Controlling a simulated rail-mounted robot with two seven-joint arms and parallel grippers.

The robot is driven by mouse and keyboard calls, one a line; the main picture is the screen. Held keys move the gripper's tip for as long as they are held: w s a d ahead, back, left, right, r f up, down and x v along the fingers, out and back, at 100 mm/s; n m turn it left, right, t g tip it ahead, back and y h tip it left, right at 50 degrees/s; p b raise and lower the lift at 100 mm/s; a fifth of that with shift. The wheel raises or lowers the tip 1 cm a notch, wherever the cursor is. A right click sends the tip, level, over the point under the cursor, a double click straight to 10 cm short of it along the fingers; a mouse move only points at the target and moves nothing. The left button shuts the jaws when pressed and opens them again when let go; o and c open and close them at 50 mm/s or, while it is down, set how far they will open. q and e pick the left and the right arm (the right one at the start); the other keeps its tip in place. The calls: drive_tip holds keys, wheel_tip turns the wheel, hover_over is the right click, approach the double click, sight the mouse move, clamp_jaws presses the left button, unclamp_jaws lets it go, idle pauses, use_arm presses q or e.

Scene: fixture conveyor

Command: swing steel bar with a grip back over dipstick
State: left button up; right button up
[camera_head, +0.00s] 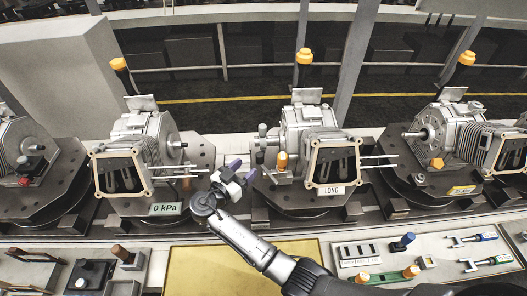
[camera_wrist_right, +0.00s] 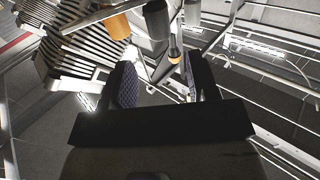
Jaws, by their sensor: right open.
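My right gripper (camera_head: 243,169) is open just left of the middle engine (camera_head: 303,125), its two purple-padded fingers apart. A short steel bar (camera_head: 270,175) with an upright orange grip (camera_head: 282,161) is at that engine's left side, just right of the fingertips. In the right wrist view the orange grip (camera_wrist_right: 118,25) is beyond the left finger, on a thin steel bar (camera_wrist_right: 86,20). A slim dark piece with an orange tip (camera_wrist_right: 174,47) shows between the open fingers (camera_wrist_right: 163,85); I cannot tell whether it is the dipstick. No contact can be made out. My left gripper is out of view.
Another engine (camera_head: 140,135) with a "0 kPa" label (camera_head: 167,209) stands left, and one (camera_head: 450,130) stands right. Thin rods jut between the engines. A yellow mat (camera_head: 205,268) and a tray with a green strip (camera_head: 388,277) lie in front.

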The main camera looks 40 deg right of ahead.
sight(257, 158)
drive_tip(key=d, duration=0.2)
drive_tip(key=w+d+p, duration=0.1)
drive_tip(key=d, duration=0.5)
drive_tip(key=shift+w, duration=0.25)
drive_tip(key=shift+w+d, duration=0.15)
drive_tip(key=shift+d, duration=0.55)
drive_tip(key=shift+c, duration=0.2)
drive_tip(key=c, duration=0.9)
